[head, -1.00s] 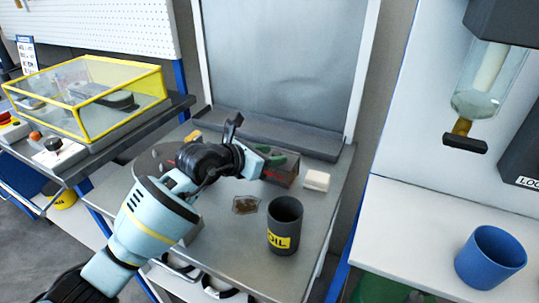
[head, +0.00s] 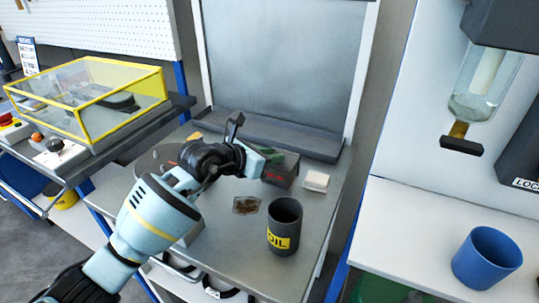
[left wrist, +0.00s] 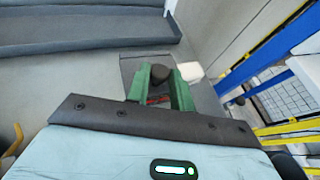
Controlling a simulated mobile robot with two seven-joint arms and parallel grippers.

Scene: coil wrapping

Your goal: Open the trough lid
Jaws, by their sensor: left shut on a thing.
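The trough (head: 279,177) is a small dark grey box with red lettering on its front, on the grey workbench. In the left wrist view, a dark round knob (left wrist: 161,73) stands over a dark grey flat top (left wrist: 130,68), which seems to be the trough lid. My left gripper (head: 280,160) reaches over the trough from the left. Its green fingers (left wrist: 158,88) are shut on the knob in the left wrist view. The palm and fingers hide much of the lid, and I cannot tell whether it is raised. My right gripper is not in view.
A dark oil cup (head: 285,212) stands in front of the trough, with a brown patch (head: 246,205) to its left. A white block (head: 316,181) sits right of the trough. The raised bench back (head: 285,60) stands behind. A blue cup (head: 486,258) is on the right table.

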